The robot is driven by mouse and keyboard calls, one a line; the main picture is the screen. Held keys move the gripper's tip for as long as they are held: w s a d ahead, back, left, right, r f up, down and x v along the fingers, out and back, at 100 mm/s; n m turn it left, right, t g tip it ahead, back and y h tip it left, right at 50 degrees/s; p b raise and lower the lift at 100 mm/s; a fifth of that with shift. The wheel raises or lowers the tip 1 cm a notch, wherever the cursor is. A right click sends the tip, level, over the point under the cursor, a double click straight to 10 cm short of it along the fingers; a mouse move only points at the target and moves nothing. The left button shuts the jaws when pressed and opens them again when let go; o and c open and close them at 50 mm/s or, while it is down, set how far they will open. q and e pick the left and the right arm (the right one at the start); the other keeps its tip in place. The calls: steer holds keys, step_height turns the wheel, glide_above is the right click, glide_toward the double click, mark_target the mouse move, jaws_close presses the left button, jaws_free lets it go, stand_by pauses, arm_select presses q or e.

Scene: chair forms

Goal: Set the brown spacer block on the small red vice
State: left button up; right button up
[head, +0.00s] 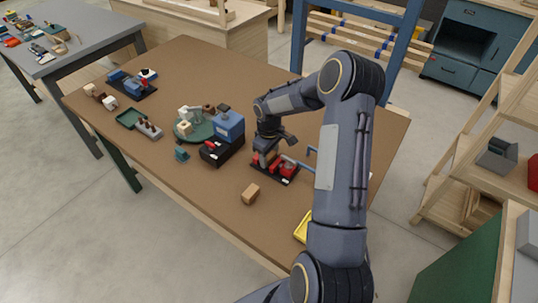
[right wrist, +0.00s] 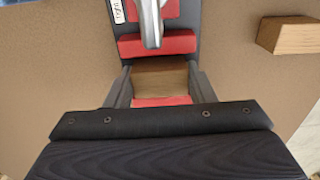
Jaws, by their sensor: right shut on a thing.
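The small red vice (head: 288,169) stands on the brown table, a dark base with red jaws and a grey handle; its red jaw (right wrist: 158,45) and handle fill the upper middle of the right wrist view. My right gripper (head: 267,158) is at the vice's left part, pointing down. In the right wrist view its fingers (right wrist: 160,84) are shut on the brown spacer block (right wrist: 160,77). The block lies over the vice, with red showing on both sides of it. I cannot tell whether it rests on the vice. My left gripper is not in view.
A second brown block (head: 250,194) lies loose on the table, nearer the front edge; it also shows in the right wrist view (right wrist: 290,36). A blue-and-black device (head: 228,127) stands left of the vice, beside a round green plate (head: 203,134). A yellow tray (head: 301,231) is partly hidden by my arm.

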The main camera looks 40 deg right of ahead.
steer(key=shift+f+b, duration=0.45)
steer(key=shift+f, duration=0.05)
steer(key=o, duration=1.6)
steer(key=shift+f, duration=0.15)
steer(key=shift+r+p, duration=0.5)
steer(key=shift+r, duration=0.4)
steer(key=shift+a+r+p, duration=0.1)
steer(key=shift+r+p, duration=0.4)
steer(key=shift+r, duration=0.3)
steer(key=shift+r+p, duration=0.9)
steer(key=shift+r, duration=0.65)
